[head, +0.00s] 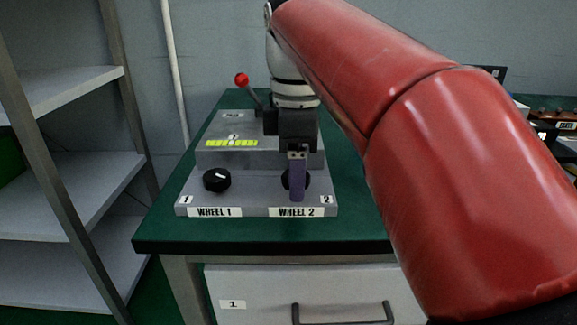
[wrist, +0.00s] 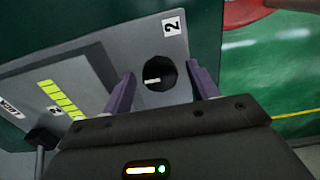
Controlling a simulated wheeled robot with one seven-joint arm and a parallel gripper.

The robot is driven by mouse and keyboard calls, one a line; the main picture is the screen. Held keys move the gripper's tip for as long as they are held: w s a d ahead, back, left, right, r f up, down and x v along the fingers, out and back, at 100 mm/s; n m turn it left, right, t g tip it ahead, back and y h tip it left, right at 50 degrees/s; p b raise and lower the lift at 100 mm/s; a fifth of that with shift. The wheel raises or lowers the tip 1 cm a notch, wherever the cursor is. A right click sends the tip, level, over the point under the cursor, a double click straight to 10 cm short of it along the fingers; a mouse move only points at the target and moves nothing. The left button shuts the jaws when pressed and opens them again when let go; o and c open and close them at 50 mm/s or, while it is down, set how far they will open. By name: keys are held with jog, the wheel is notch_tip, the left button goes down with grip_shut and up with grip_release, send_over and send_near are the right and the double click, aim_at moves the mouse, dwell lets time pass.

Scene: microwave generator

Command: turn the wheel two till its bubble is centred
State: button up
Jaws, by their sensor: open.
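Wheel two is a round black knob (wrist: 160,68) with a short white mark, on the sloped front of a grey unit beside a "2" label. In the wrist view it sits between the two purple fingers of my gripper, with a gap on each side. In the head view my gripper (head: 297,197) points down in front of wheel two (head: 285,181) and hides most of it. The gripper is open. A yellow-green vial (wrist: 62,98) beside a "2" label shows in the wrist view; I cannot make out its bubble.
Wheel 1 (head: 217,180) is a black knob on the left, below another yellow-green vial (head: 231,143). A red-ball lever (head: 242,80) stands behind. The unit stands on a green-topped table (head: 160,230). Metal shelves (head: 75,180) are at left.

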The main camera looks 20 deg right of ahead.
jog(key=c, duration=1)
jog(key=shift+m, duration=0.3)
jog(key=m, duration=0.3)
jog(key=shift+m, duration=0.4)
jog(key=m, duration=1)
jog(key=shift+m, duration=2.7)
